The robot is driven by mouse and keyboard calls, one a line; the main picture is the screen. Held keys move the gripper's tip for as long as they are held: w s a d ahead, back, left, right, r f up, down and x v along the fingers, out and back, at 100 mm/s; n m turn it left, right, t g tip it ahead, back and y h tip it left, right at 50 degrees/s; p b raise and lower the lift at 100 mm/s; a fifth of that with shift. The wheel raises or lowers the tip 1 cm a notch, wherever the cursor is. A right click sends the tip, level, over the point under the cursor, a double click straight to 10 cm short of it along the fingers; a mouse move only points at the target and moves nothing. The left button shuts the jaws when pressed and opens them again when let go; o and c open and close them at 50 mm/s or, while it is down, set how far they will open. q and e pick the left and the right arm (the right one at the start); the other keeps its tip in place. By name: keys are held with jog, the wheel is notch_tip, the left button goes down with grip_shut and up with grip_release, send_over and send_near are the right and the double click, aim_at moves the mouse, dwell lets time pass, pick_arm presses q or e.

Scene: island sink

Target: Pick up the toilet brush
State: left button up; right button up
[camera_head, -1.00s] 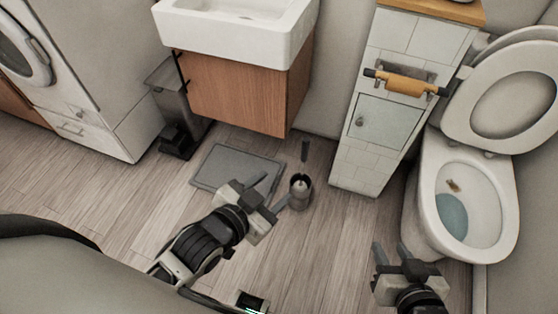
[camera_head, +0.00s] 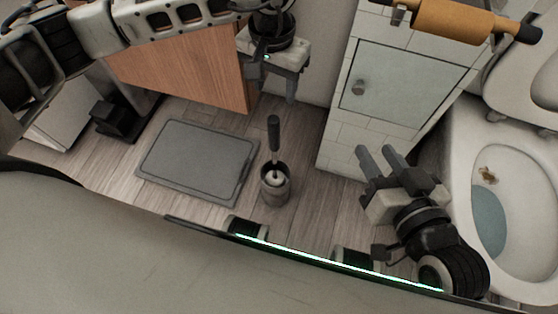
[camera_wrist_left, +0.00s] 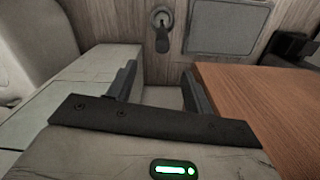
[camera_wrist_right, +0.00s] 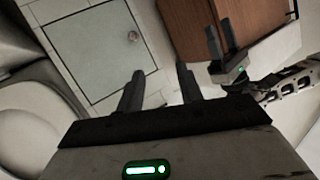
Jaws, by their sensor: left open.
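The toilet brush (camera_head: 274,135) stands in a round grey holder (camera_head: 276,188) on the floor, its dark handle pointing up. The brush (camera_wrist_left: 162,40) and holder also show at the top of the left wrist view, beyond the fingers. My left gripper (camera_head: 273,80) is open and empty, raised above and beyond the brush beside the wooden cabinet; in its wrist view the fingers (camera_wrist_left: 158,78) are apart with nothing between. My right gripper (camera_head: 378,155) is open and empty, right of the brush near the tiled cabinet. The brush is not visible in the right wrist view.
A grey mat or scale (camera_head: 198,160) lies left of the brush. The wooden sink cabinet (camera_head: 185,75) is behind it, the tiled cabinet (camera_head: 400,80) and toilet (camera_head: 505,205) to the right. A pedal bin (camera_head: 118,120) stands at left. Bare floor surrounds the holder.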

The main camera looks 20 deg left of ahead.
aim_at(274, 116)
pick_arm(q)
notch_tip(274, 116, down, 10)
jog(key=shift+a+f+b, duration=0.15)
jog(key=shift+f+b, duration=0.05)
jog(key=shift+b, duration=1.05)
jog(key=f+b, duration=0.1)
jog(key=f, duration=0.1)
jog(key=f+b, duration=0.1)
jog(key=f, duration=0.2)
jog(key=shift+s, duration=0.2)
jog(key=shift+f, duration=0.15)
jog(key=c, duration=0.9)
jog(key=shift+c, duration=0.8)
pick_arm(e)
jog(key=shift+w+a+r+m+t+y, duration=0.3)
jog(key=shift+a+r+m+t+y, duration=0.4)
jog(key=shift+r+m+y, duration=0.15)
